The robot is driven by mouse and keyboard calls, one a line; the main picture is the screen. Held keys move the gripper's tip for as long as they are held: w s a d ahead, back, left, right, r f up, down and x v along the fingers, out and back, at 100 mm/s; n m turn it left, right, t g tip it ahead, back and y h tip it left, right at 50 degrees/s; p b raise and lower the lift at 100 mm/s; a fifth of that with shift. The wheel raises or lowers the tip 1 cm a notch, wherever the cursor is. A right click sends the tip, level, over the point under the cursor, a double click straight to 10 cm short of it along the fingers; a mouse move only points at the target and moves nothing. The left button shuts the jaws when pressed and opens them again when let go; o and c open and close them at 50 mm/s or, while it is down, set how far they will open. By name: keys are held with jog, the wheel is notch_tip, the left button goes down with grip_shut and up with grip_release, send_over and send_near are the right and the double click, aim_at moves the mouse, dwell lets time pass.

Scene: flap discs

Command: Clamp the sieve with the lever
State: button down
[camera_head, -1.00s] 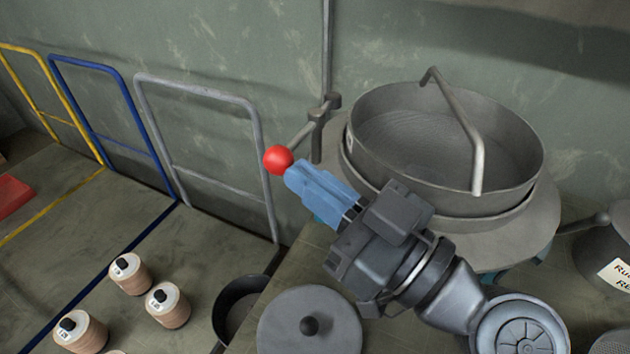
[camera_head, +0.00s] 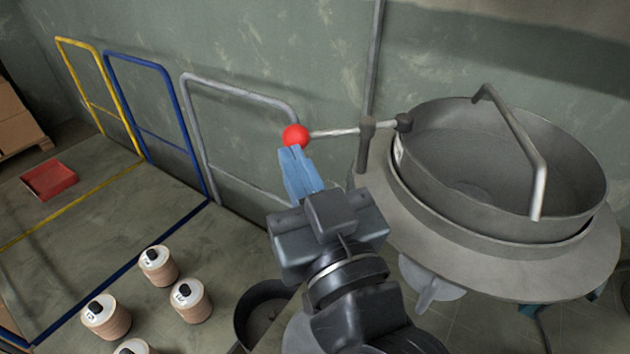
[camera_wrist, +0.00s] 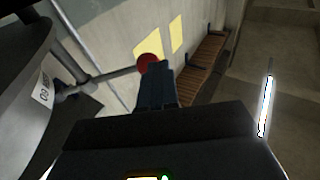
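The sieve (camera_head: 570,160) is a round grey pan with a bar handle, sitting on a wider round base (camera_head: 400,215). The lever (camera_head: 335,133) is a metal rod through a post beside the sieve, with a red ball (camera_head: 295,136) on its left end. Its dark knob end (camera_head: 404,122) is at the sieve's left rim; I cannot tell if they touch. My gripper (camera_head: 293,152) has its blue fingers together, tips against the ball, which is not between them. In the wrist view the fingers (camera_wrist: 157,68) partly hide the ball (camera_wrist: 147,62).
A vertical pole (camera_head: 375,60) rises behind the lever post. Grey (camera_head: 235,90), blue (camera_head: 140,63) and yellow rails stand at the left. Several numbered disc stacks (camera_head: 158,265) and a dark round pot (camera_head: 262,312) are below left of my arm.

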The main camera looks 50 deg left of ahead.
jog(key=shift+f+b+x, duration=0.15)
jog(key=shift+b+x, duration=0.15)
jog(key=shift+x, duration=0.5)
jog(key=shift+f+b+x, duration=0.15)
jog(key=shift+b+x, duration=0.1)
jog(key=shift+x, duration=0.55)
jog(key=shift+s+a, duration=0.15)
